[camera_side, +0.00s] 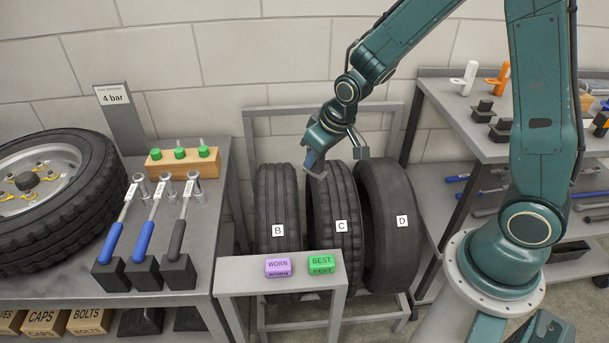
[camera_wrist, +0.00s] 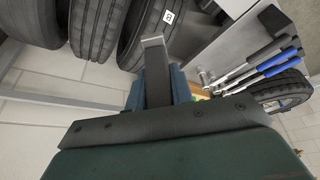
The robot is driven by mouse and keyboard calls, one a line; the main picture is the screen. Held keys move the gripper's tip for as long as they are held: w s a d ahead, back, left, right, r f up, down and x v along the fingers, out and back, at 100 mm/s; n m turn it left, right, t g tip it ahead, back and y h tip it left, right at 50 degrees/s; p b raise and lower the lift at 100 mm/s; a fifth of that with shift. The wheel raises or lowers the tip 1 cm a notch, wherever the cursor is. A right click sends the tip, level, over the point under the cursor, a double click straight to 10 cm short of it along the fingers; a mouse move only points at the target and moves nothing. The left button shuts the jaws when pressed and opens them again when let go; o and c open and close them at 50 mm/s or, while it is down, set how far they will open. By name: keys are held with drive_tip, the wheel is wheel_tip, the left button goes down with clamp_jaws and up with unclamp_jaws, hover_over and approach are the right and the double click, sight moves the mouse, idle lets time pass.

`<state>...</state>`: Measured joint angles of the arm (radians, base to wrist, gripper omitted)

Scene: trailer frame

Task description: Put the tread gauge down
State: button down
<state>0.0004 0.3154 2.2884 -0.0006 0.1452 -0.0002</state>
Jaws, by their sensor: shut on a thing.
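My gripper (camera_side: 322,158) hangs over the top of tire C (camera_side: 331,204) in the side view, shut on a small blue-grey piece (camera_side: 311,159), which looks like the tread gauge. The gauge is mostly hidden by the gripper, and I cannot tell whether it touches the tire. In the wrist view, a dark bar with a pale tip (camera_wrist: 154,55) sticks out from my gripper toward the tires. Tire B (camera_side: 278,205) stands left of C and tire D (camera_side: 388,208) right of it, all upright in a grey rack (camera_side: 325,109).
A small grey stand (camera_side: 287,288) in front holds a purple WORN block (camera_side: 278,267) and a green BEST block (camera_side: 321,264). The left bench (camera_side: 207,255) holds wrenches, a wooden block (camera_side: 182,161) and a wheel (camera_side: 50,196). The right shelf (camera_side: 455,112) holds white and orange tools in black holders.

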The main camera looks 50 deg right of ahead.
idle(0.4)
drive_tip(key=w+a+n+g+y, duration=0.1)
drive_tip(key=w+a+n+y, duration=0.3)
drive_tip(key=a, duration=0.7)
drive_tip(key=w+a+n+h, duration=0.15)
drive_tip(key=a+n, duration=0.35)
drive_tip(key=a, duration=0.6)
drive_tip(key=shift+y, duration=0.35)
drive_tip(key=f, duration=1.6)
drive_tip(key=shift+w+a+f, duration=0.15)
drive_tip(key=shift+a+f, duration=0.05)
drive_tip(key=shift+f, duration=0.2)
drive_tip(key=shift+f, duration=0.15)
drive_tip(key=shift+f, duration=1.75)
drive_tip(key=shift+f, duration=0.1)
drive_tip(key=c, duration=1.2)
unclamp_jaws()
drive_tip(key=shift+c, duration=0.2)
